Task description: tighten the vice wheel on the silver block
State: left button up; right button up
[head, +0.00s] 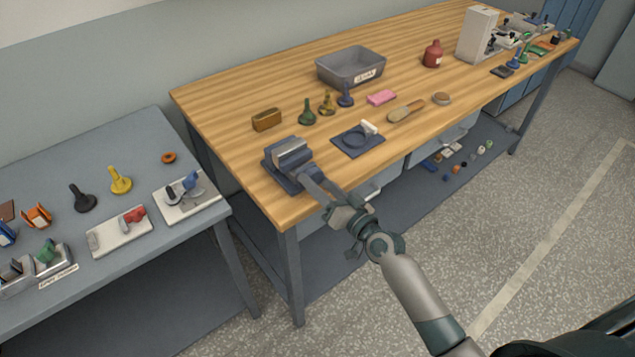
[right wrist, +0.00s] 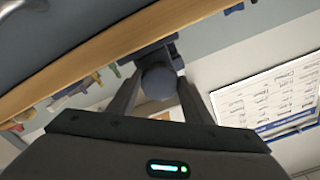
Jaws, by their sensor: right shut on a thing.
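The vice (head: 284,164) is a dark blue-grey body at the front left corner of the wooden bench. The silver block (head: 291,154) sits between its jaws. My right gripper (head: 318,186) reaches the front of the vice from the lower right. In the right wrist view, my right gripper (right wrist: 157,88) has its two fingers on either side of a round dark blue-grey wheel (right wrist: 160,82), and is shut on it. In the head view the wheel is mostly hidden by the gripper. My left gripper is not in view.
A grey bin (head: 350,67) and several bobbin-shaped pieces stand further back. A grey side table (head: 130,235) with several fixtures is at left.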

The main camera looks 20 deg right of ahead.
jog(key=o, duration=1)
jog(key=shift+o, duration=0.2)
jog(key=shift+s, duration=0.1)
jog(key=shift+s+d+f, duration=0.1)
jog(key=shift+s+d, duration=0.1)
jog(key=shift+s, duration=0.25)
jog(key=b+v, duration=0.4)
jog(key=v, duration=1.2)
jog(key=shift+b, duration=0.3)
jog(key=shift+s, duration=0.15)
